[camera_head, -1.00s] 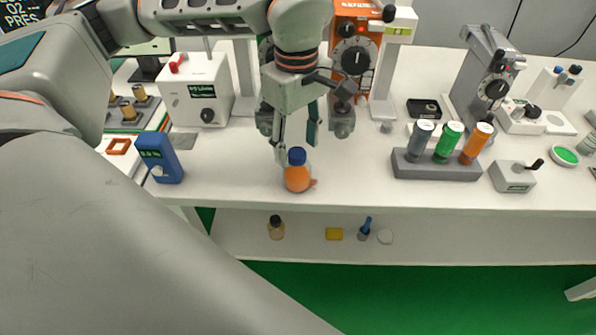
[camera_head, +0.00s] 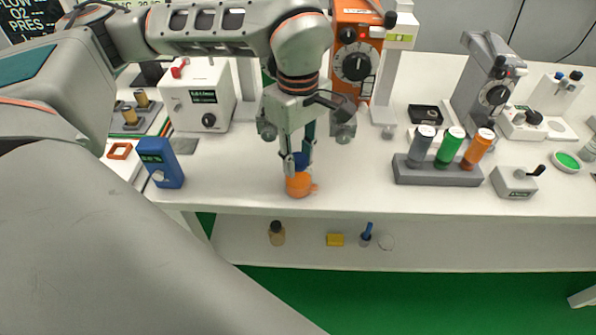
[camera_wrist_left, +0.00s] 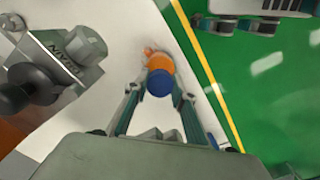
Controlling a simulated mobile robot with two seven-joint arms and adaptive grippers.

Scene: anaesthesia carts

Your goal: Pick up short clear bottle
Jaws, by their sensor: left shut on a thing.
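A short bottle with an orange body (camera_head: 299,187) and a blue cap stands upright near the front edge of the white table (camera_head: 350,185). A small orange part sticks out at its right side. My left gripper (camera_head: 299,165) points down over it, with its two fingers shut on the bottle at the cap. The left wrist view shows the blue cap (camera_wrist_left: 160,83) between the fingertips, with the orange body below it. The fingers partly hide the cap in the head view. No lift off the table shows.
A blue box (camera_head: 161,163) stands to the left. A grey rack (camera_head: 437,171) with grey, green and orange cylinders is to the right. Machines stand behind. A lower shelf (camera_head: 300,250) holds a dark-capped bottle (camera_head: 277,232) and a yellow block (camera_head: 335,240).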

